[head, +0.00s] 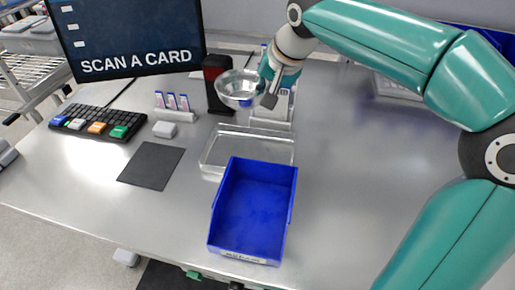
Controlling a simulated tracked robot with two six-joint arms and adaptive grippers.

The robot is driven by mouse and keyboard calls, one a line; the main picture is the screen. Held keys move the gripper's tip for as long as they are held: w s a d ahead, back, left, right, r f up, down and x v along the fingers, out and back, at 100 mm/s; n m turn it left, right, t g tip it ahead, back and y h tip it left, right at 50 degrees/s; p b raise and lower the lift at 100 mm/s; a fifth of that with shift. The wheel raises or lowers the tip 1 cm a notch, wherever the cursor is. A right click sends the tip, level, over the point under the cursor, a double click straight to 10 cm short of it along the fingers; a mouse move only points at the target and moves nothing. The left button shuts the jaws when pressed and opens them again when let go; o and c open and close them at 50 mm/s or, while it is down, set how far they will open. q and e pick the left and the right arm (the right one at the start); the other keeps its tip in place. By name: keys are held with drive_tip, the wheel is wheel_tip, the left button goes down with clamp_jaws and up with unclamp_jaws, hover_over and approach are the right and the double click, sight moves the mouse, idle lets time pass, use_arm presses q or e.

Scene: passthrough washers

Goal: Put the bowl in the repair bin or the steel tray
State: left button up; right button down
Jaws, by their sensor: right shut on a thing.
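A shiny, see-through or silvery bowl (236,92) is in the head view near the back middle of the table. My right gripper (262,92) is at the bowl's right side, shut on it; the fingertips are partly hidden. The bowl looks held above the table. A blue open bin (252,249) stands in front, empty, with a label on its front edge too small to read. A shallow, shiny rectangular tray (222,169) lies just behind the bin and looks empty. My left gripper is not in view.
A dark red and black scanner-like device (216,82) stands just behind and left of the bowl. A screen (125,38), keyboard (97,122), card holder (174,110) and dark mat (151,166) are left. The table right of the bin is clear.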

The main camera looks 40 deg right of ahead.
hover_over(264, 155)
drive_tip(key=s, duration=0.1)
drive_tip(key=f, duration=1.2)
drive_tip(key=shift+s+f+b, duration=0.2)
drive_tip(key=shift+f+b, duration=0.05)
drive_tip(key=shift+b, duration=0.15)
drive_tip(key=shift+f, duration=2.7)
drive_tip(key=shift+f+b, duration=0.2)
drive_tip(key=shift+b, duration=0.1)
drive_tip(key=c, duration=1.6)
unclamp_jaws()
drive_tip(key=shift+r, duration=0.1)
